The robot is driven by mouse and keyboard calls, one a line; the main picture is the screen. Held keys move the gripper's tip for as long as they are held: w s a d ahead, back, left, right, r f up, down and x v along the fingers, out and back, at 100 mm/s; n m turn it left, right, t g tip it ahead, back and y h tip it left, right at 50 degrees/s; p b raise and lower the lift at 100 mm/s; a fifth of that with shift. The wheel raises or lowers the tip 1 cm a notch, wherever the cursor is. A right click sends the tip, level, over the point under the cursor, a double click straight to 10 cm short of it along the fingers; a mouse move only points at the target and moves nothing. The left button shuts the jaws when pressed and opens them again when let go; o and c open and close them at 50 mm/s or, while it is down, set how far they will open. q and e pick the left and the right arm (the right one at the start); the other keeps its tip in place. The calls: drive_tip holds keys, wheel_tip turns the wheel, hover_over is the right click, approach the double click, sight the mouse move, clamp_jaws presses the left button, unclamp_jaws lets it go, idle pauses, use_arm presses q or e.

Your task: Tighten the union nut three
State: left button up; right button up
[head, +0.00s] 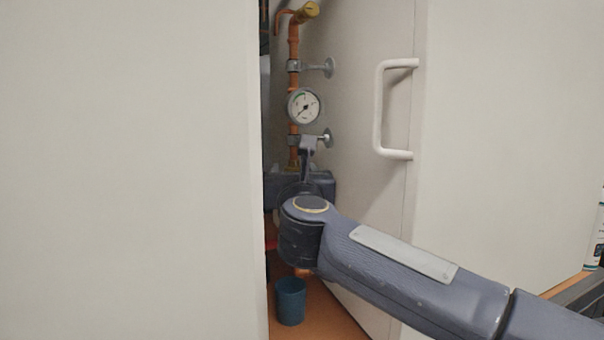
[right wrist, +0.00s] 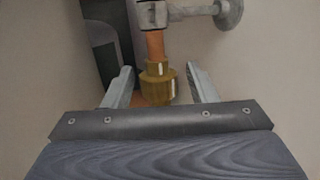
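The union nut (right wrist: 158,86) is a brass fitting on a vertical copper pipe (right wrist: 155,44). In the right wrist view it appears between the two fingers of my right gripper (right wrist: 160,70), with a gap on each side. The gripper is open and holds nothing. In the head view my right gripper (head: 308,145) is inside the narrow opening, in front of the pipe (head: 293,45) and below the gauge. The wrist and fingers hide most of the nut there; a bit of brass shows beside them. No number marks this nut. My left gripper is not in view.
A round pressure gauge (head: 304,106) and pipe clamps (head: 325,67) sit along the pipe. A white door with a handle (head: 380,110) stands close on the right. A pale panel (head: 130,170) bounds the left. A blue bucket (head: 291,300) stands on the orange floor below.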

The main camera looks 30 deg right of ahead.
idle(0.4)
drive_tip(key=shift+d+n+y, duration=0.1)
drive_tip(key=shift+n+y, duration=0.2)
drive_tip(key=shift+y, duration=0.2)
drive_tip(key=shift+n+t+y, duration=0.4)
drive_tip(key=shift+y, duration=0.2)
drive_tip(key=n+y, duration=0.1)
drive_tip(key=y, duration=0.2)
drive_tip(key=shift+r+n, duration=0.1)
drive_tip(key=shift+n, duration=0.3)
drive_tip(key=shift+n+y+p, duration=0.3)
drive_tip(key=shift+y, duration=0.2)
drive_tip(key=shift+n+y, duration=0.3)
drive_tip(key=shift+y, duration=0.2)
drive_tip(key=c, duration=1.2)
